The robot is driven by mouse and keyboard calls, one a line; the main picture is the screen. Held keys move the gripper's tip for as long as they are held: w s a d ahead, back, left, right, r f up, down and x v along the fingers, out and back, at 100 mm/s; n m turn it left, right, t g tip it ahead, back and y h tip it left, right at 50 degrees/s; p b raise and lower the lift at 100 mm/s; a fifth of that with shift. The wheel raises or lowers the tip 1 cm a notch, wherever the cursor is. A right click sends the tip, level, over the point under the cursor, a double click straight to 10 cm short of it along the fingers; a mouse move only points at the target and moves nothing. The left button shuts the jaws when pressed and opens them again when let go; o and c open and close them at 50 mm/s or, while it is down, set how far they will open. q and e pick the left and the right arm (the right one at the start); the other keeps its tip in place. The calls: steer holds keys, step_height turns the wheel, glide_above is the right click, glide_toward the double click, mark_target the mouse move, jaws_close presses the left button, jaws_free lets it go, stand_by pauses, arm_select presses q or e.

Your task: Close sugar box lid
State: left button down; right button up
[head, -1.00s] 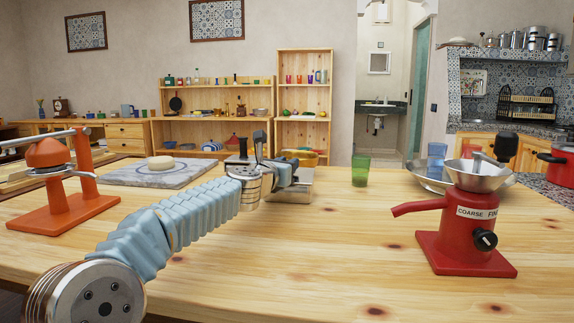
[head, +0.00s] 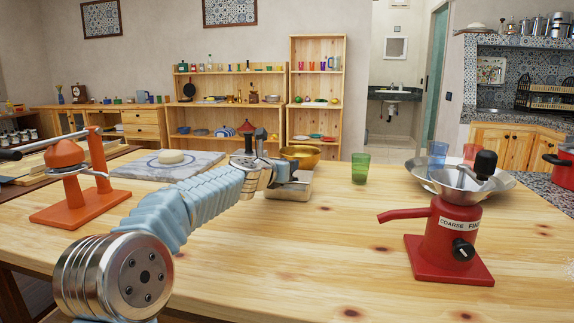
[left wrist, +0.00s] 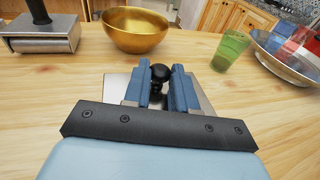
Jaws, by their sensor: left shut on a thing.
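The sugar box (head: 290,189) is a low metal box on the wooden table, partly hidden behind my left gripper (head: 280,171). In the left wrist view, my left gripper (left wrist: 162,88) has its two blue fingers on either side of a small black knob (left wrist: 160,73) and is shut on it. Flat grey metal of the box lid (left wrist: 115,86) shows to both sides of the fingers. The box's lower part is hidden there, so I cannot tell whether the lid sits fully down. My right gripper is not in view.
A brass bowl (left wrist: 135,30) stands behind the box, and a metal piece with a black handle (left wrist: 40,35) stands left. A green glass (head: 360,168) stands right of the box. A red grinder (head: 450,240) and orange press (head: 75,190) stand farther out. The front table is clear.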

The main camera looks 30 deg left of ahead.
arm_select(q)
steer(key=c, duration=0.9)
jaws_free()
steer(key=shift+f, duration=0.1)
steer(key=s+r, duration=0.2)
steer(key=s, duration=1.1)
steer(key=shift+s, duration=0.35)
steer(key=shift+a, duration=0.15)
